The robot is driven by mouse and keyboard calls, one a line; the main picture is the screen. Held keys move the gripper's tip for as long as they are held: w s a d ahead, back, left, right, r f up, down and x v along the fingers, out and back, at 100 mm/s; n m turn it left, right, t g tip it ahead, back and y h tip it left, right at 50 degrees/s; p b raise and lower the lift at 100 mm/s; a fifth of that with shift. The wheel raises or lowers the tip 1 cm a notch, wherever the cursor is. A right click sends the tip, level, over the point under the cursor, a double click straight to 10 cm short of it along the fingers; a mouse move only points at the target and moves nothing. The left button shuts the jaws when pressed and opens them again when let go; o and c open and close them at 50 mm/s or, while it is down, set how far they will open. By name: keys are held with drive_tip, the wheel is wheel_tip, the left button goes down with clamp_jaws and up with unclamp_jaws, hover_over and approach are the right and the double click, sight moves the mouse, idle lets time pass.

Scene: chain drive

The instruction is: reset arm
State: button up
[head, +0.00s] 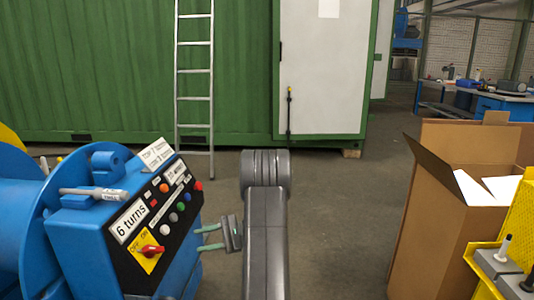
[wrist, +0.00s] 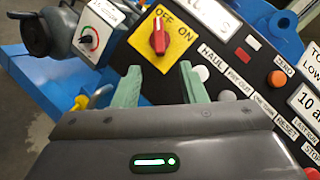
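My gripper (head: 204,239) is in front of the blue machine's control panel (head: 151,225), on its right side in the head view. Its two green fingers point left toward the panel. In the wrist view my gripper (wrist: 159,68) has its fingers apart with nothing held between them. Beyond the fingertips is the yellow OFF/ON plate with a red knob (wrist: 160,37), which looks turned upright. The red knob (head: 153,250) also shows in the head view, lying sideways there. I cannot tell whether the fingertips touch the panel.
An open cardboard box (head: 435,220) and a yellow rack (head: 515,235) stand at the right. A ladder (head: 195,70) leans on the green container (head: 100,70) behind. The floor (head: 340,200) between is clear. A white-labelled dial box (wrist: 93,38) is at the wrist view's left.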

sight(160, 251)
drive_tip(key=b+x, duration=0.1)
drive_tip(key=x, duration=0.5)
drive_tip(key=b+x, duration=0.1)
drive_tip(key=x, duration=0.5)
drive_tip(key=shift+s+a+f, duration=0.2)
drive_tip(key=shift+a, duration=0.15)
drive_tip(key=shift+s+a+m+t, duration=0.15)
drive_tip(key=shift+m+t, duration=0.15)
drive_tip(key=shift+m, duration=0.3)
drive_tip(key=m+t+y, duration=0.1)
drive_tip(key=m, duration=0.1)
drive_tip(key=m+t+y, duration=0.1)
drive_tip(key=m+t, duration=0.1)
drive_tip(key=m, duration=0.1)
drive_tip(key=shift+s+p, duration=0.1)
drive_tip(key=shift+p, duration=0.3)
drive_tip(key=shift+m+t+y, duration=0.3)
drive_tip(key=shift+m+t, duration=0.3)
drive_tip(key=shift+m, duration=0.6)
drive_tip(key=shift+f, duration=0.1)
